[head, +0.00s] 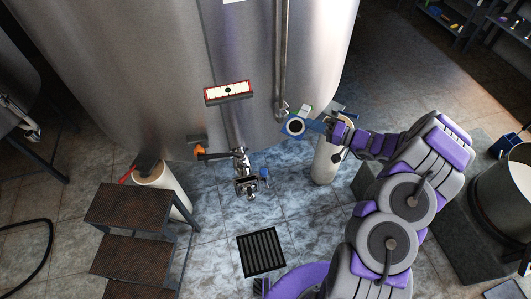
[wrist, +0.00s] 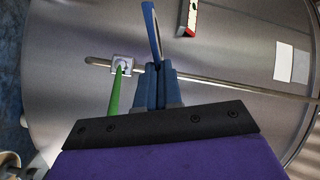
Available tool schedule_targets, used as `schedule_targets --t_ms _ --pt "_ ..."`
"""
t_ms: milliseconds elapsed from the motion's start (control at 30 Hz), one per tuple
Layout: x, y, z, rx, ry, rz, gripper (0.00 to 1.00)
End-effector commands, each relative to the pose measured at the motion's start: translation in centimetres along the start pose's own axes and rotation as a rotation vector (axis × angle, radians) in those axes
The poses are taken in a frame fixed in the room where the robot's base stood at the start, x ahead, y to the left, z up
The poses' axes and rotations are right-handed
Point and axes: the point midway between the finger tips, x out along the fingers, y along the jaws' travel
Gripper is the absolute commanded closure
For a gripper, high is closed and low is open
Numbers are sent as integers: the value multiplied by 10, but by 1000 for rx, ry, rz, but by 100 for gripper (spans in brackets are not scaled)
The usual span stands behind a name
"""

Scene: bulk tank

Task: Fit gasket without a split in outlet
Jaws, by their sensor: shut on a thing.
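My gripper (head: 319,125) is in front of the lower right of the steel tank in the head view. It is shut on a blue ring-shaped gasket (head: 285,130), with a pale inner band and dark centre. In the wrist view the gasket (wrist: 151,28) shows nearly edge-on, upright between the blue fingertips (wrist: 158,70). Whether it has a split cannot be told. The metal outlet fitting (head: 245,184) hangs under the tank front, left of and below my gripper and apart from it. An orange-handled part (head: 199,152) is beside it.
A red-edged pale panel or ledge (head: 228,97) is on the tank (head: 160,70). A vertical pipe (head: 280,60) runs down the tank near the gasket. Brown steps (head: 130,205) stand left; a floor grate (head: 262,252) lies below the outlet. A grey pot (head: 505,185) stands right.

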Motion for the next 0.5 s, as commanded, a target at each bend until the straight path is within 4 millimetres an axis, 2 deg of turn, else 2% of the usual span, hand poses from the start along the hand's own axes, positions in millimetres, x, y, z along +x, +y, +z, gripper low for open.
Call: schedule_targets --t_ms 100,267,367,500 --pt "10 26 11 -166 -82 -21 100" --pt "24 57 27 -452 -194 -104 100" --pt "40 73 45 -652 -267 -188 100" --pt "77 81 81 -911 -364 -354 100"
